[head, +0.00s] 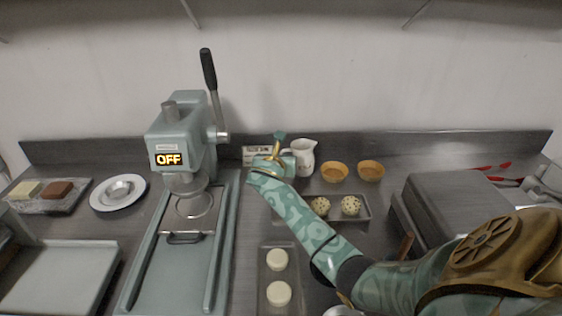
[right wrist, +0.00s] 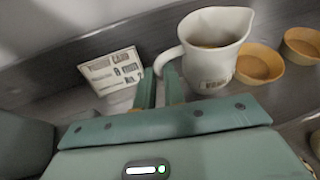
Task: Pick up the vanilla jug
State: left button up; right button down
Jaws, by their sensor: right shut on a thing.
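The vanilla jug (head: 305,156) is a white pitcher with a small label, upright at the back of the counter. In the right wrist view the jug (right wrist: 213,60) has its handle toward my gripper and brownish contents inside. My right gripper (head: 288,157) is at the jug's left side. In the right wrist view its fingers (right wrist: 160,88) are shut on the jug's handle. The jug's base is partly hidden, and I cannot tell whether it is clear of the counter. My left gripper is not in view.
A lettered card (right wrist: 112,72) stands left of the jug. Two orange-brown cups (head: 334,172) (head: 370,171) are to its right. A tray (head: 362,202) with speckled balls lies in front. A green press (head: 182,140) reading OFF stands left; a grey box (head: 455,215) is right.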

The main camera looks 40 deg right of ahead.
jog(key=s+a+r+p, duration=0.7)
jog(key=s+a+r, duration=0.1)
jog(key=s+r, duration=0.3)
jog(key=shift+a+r, duration=0.15)
dwell(0.4)
jog(key=shift+s, duration=0.15)
